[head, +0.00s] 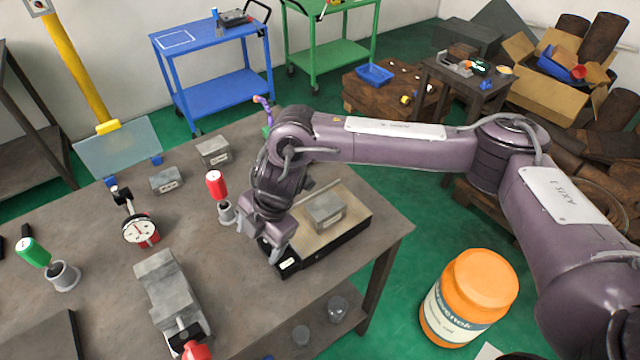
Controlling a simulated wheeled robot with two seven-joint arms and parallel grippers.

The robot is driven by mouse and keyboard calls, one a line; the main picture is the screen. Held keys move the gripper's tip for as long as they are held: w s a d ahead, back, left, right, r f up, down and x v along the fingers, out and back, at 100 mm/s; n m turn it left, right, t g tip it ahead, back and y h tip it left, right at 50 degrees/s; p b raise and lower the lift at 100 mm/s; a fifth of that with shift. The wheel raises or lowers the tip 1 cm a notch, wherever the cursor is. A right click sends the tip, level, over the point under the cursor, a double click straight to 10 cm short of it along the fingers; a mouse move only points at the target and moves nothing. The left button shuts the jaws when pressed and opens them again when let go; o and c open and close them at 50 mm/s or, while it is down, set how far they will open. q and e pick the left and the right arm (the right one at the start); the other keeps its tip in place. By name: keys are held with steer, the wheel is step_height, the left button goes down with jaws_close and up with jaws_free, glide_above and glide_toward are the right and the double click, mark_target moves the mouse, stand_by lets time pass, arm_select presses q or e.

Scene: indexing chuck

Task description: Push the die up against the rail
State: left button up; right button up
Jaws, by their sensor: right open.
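A grey metal block, which looks like the die (325,214), rests on a tan plate (352,192) with a black base near the right end of the workbench. My right gripper (272,256) points down at the left front corner of this plate, left of the block and apart from it. It is open, with nothing seen between its fingers. My wrist hides the plate's left side. I cannot clearly make out which edge is the rail. My left gripper is not in view.
Left of the plate stand a red-handled tool (217,188), a dial gauge (141,230) and a grey vise (168,288). Two more grey blocks (213,151) (166,180) lie further back. An orange jar (468,290) is beyond the bench's right edge.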

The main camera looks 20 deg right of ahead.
mark_target(316, 201)
steer(key=w+d+r+m+h, duration=0.1)
steer(key=d+r, duration=0.1)
steer(key=d, duration=0.3)
steer(key=w+d+r+h, duration=0.1)
steer(key=w+d+r, duration=0.1)
steer(key=d, duration=0.3)
steer(key=w+d+r+m+h, duration=0.1)
steer(key=d, duration=0.3)
steer(key=shift+w+d+r+m+g+h, duration=0.25)
steer(key=shift+d+r+m+g+h, duration=0.05)
steer(key=shift+d+r+g+h, duration=0.1)
steer(key=shift+d+f, duration=0.1)
steer(key=shift+f, duration=0.1)
step_height(316, 201, down, 7)
steer(key=shift+f+p, duration=0.15)
steer(key=shift+p, duration=1.05)
jaws_close()
steer(key=shift+w, duration=0.1)
steer(key=shift+w+a+b, duration=0.3)
steer(key=shift+w+b, duration=0.15)
steer(key=shift+w, duration=0.25)
steer(key=shift+w+a+b, duration=0.3)
steer(key=shift+w+b, duration=0.15)
steer(key=shift+w, duration=0.25)
